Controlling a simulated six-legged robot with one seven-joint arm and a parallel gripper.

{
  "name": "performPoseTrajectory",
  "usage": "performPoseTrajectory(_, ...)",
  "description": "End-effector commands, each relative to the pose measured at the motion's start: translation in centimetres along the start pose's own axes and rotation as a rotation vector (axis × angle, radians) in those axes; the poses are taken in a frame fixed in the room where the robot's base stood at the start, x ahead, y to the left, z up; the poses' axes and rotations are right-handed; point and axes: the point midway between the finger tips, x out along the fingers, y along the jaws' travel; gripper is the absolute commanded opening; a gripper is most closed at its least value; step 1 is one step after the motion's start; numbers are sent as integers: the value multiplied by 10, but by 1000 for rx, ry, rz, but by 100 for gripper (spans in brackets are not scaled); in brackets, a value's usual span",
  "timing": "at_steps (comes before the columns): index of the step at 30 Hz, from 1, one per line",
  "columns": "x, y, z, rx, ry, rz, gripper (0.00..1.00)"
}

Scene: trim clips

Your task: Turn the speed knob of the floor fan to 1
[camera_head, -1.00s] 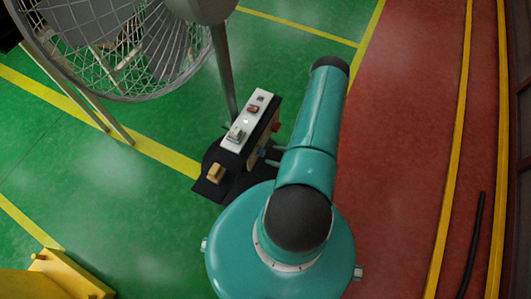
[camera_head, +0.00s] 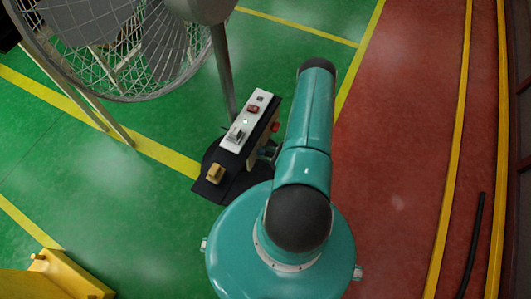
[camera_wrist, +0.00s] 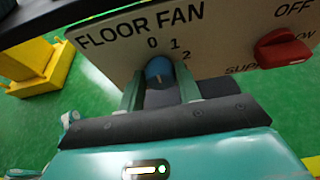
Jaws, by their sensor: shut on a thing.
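The floor fan's control box (camera_head: 236,160) stands on the green floor, and its labelled side panel (camera_wrist: 215,40) fills the top of the wrist view. The blue speed knob (camera_wrist: 157,67) sits below the printed marks 0, 1 and 2. My gripper (camera_wrist: 160,78) is shut on the knob, with one finger on each side of it. I cannot tell which mark the knob points to. In the head view my arm hides most of the gripper, and the knob is not clearly visible. The fan's wire cage (camera_head: 130,50) is at the upper left.
A red supply switch (camera_wrist: 283,48) marked OFF and ON sits right of the knob, apart from my fingers. A yellow object (camera_head: 55,275) stands at the lower left. The red floor at the right is mostly clear, with a black cable (camera_head: 474,240).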

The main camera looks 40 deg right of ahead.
Motion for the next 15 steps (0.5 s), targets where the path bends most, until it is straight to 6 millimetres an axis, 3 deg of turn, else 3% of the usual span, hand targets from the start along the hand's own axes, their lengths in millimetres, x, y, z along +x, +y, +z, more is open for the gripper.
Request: performPoseTrajectory(15, 0, -3, 0, 198, -1, 81, 11)
